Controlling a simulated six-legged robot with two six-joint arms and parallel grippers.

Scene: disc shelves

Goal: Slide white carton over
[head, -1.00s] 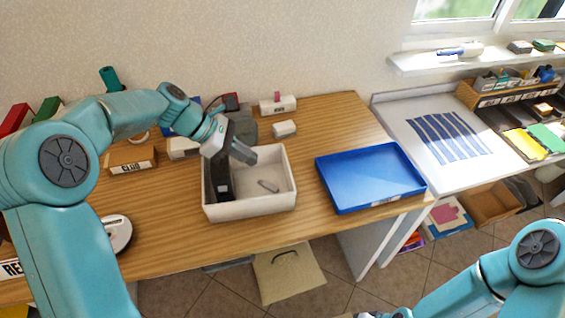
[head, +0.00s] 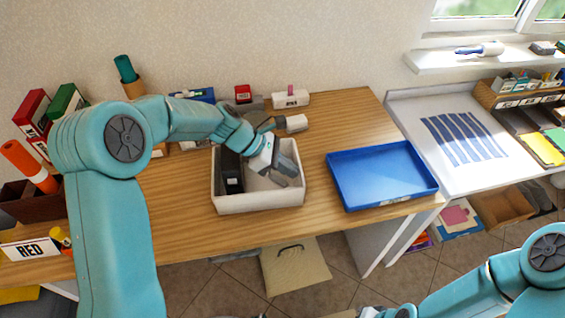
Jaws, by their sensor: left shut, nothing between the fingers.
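A white open-topped carton (head: 262,200) stands upright on the wooden table. A tall black item (head: 231,172) stands at its left inside. My left gripper (head: 288,174) is over the carton's right half, fingers shut and pointing down toward its right wall. It holds nothing. I cannot tell whether the fingers touch the wall. Another white box (head: 291,99) with a label is at the back.
A blue tray (head: 382,172) lies right of the carton, with a narrow strip of bare table between. Red and green binders (head: 62,108) and a RED-labelled holder (head: 32,248) are at left. A white side table (head: 445,140) adjoins at right.

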